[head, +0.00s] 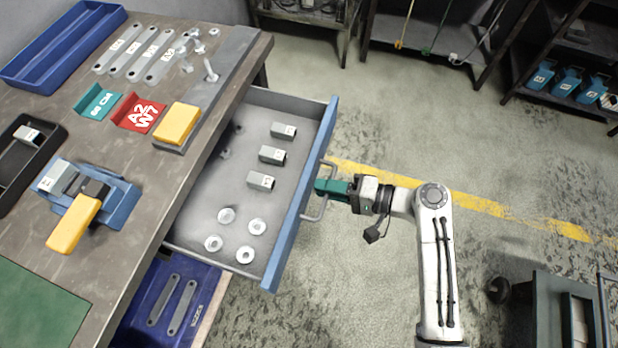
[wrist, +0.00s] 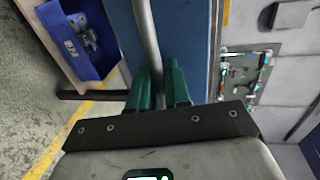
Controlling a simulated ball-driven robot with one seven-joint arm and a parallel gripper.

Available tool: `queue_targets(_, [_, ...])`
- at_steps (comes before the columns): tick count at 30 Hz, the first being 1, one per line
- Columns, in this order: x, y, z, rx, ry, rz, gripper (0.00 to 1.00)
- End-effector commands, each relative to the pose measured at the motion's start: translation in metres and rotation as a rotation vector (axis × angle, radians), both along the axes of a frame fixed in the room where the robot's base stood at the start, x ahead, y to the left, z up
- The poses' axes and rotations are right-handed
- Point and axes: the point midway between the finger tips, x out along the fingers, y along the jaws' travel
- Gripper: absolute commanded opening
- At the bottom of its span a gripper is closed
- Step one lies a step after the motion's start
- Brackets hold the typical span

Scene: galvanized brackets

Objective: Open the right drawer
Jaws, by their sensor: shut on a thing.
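The drawer (head: 230,202) stands pulled out from the workbench, with its blue front (head: 300,205) away from the bench. Its grey bar handle (head: 314,216) is on the outer face. My gripper (head: 322,187) is at the handle in the head view, its green fingers reaching the bar from the right. In the wrist view the green fingers (wrist: 160,88) are on either side of the handle bar (wrist: 148,40), close against the blue front (wrist: 188,45). Inside the drawer are three square metal tubes (head: 271,155) and several washers (head: 246,256).
The workbench top (head: 150,215) holds a blue tray (head: 62,45), flat brackets, a yellow block (head: 176,122) and a blue fixture with a yellow handle (head: 74,224). A blue bin (head: 172,300) is below the drawer. A dark cart (head: 560,310) stands lower right. Floor beyond the drawer is open.

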Motion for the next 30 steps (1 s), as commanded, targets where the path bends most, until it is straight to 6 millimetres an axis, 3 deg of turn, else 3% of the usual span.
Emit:
queue_targets(6, [-0.016,-0.043,0.000,-0.001,0.004,-0.003,0.00])
queue_targets(12, [-0.025,-0.067,0.000,0.000,0.003,-0.001,0.00])
queue_targets(19, [-0.029,-0.078,-0.001,0.000,0.003,0.002,0.00])
queue_targets(30, [-0.030,-0.079,-0.002,-0.001,0.003,0.002,0.00])
